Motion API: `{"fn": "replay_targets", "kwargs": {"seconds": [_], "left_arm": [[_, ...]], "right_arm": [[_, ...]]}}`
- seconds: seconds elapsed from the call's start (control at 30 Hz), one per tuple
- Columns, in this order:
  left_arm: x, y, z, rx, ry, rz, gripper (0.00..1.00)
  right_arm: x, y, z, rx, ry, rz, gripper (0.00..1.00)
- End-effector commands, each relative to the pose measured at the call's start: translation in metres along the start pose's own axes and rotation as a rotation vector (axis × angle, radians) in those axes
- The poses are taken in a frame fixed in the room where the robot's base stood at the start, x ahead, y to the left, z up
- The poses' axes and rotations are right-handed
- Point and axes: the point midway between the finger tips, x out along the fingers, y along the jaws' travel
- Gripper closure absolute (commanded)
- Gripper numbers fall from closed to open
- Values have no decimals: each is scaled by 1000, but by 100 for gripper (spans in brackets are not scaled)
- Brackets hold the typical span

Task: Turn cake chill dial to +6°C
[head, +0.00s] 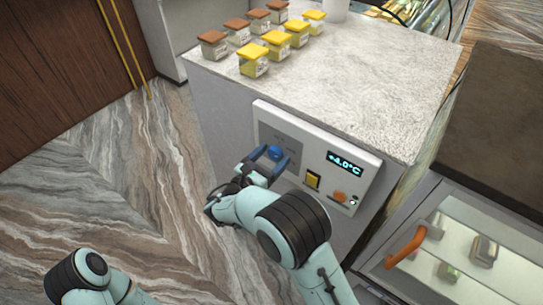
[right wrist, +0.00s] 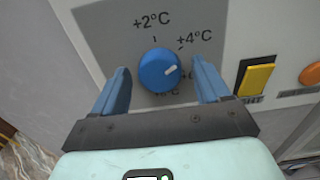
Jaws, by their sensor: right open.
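The blue dial (right wrist: 158,70) sits on a grey plate on the white control panel (head: 317,172), with marks for +2°C and +4°C readable in the right wrist view. The dial also shows in the head view (head: 275,153). The display (head: 345,163) reads +4.0°C. My right gripper (right wrist: 160,85) is open, with one blue finger on each side of the dial and a visible gap to it. My left arm shows at the lower left of the head view, its gripper outside the frame.
A yellow switch (head: 312,180) and an orange knob (head: 339,196) are right of the dial on the panel. Several brown- and yellow-lidded jars (head: 254,60) stand on the counter top (head: 340,80). A glass case with an orange handle (head: 405,246) is at lower right.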

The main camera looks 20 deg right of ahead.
Motion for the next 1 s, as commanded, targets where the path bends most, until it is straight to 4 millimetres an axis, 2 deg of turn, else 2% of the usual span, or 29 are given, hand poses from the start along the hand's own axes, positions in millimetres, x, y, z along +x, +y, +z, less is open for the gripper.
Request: {"fn": "replay_targets", "kwargs": {"seconds": [0.27,0.43,0.47,0.77,1.0], "left_arm": [[0,0,0,0,0,0,21],[0,0,0,0,0,0,21],[0,0,0,0,0,0,21],[4,-2,1,-1,-2,-1,21],[18,-8,5,-3,-9,-3,21]], "right_arm": [[2,0,0,0,0,0,25],[2,0,0,0,0,0,77],[2,0,0,0,0,0,80],[1,0,-1,27,0,0,80],[1,0,-3,148,1,0,80]]}}
